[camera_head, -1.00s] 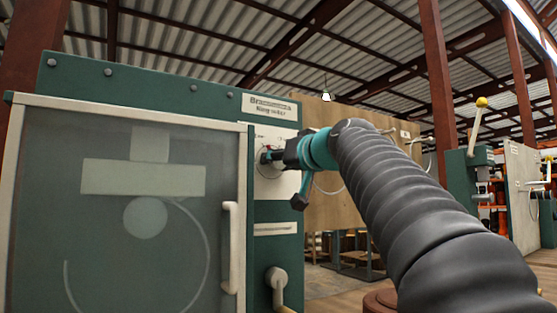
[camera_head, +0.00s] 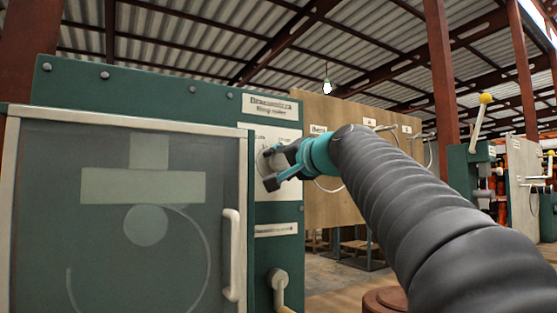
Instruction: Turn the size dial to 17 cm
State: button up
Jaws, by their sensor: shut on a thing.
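The size dial (camera_head: 264,162) is on a pale panel (camera_head: 286,136) on the right part of the green machine front. Only its left edge shows past my gripper, and its pointer and scale numbers cannot be read. My gripper (camera_head: 271,168) is at the dial, in front of the panel, shut on the dial. My dark ribbed arm with a teal wrist reaches in from the lower right and hides much of the panel.
A framed, see-through door (camera_head: 75,230) with a pale vertical handle (camera_head: 232,255) is left of the panel. A pale knob or pipe end (camera_head: 277,278) sticks out below the panel. A wooden board (camera_head: 330,115) stands behind. Another machine with a yellow-knobbed lever (camera_head: 485,98) is at the right.

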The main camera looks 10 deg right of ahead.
jog(key=shift+m, duration=0.3)
dwell(0.4)
jog(key=o, duration=1.1)
jog(key=shift+o, duration=0.2)
jog(key=v, duration=1.2)
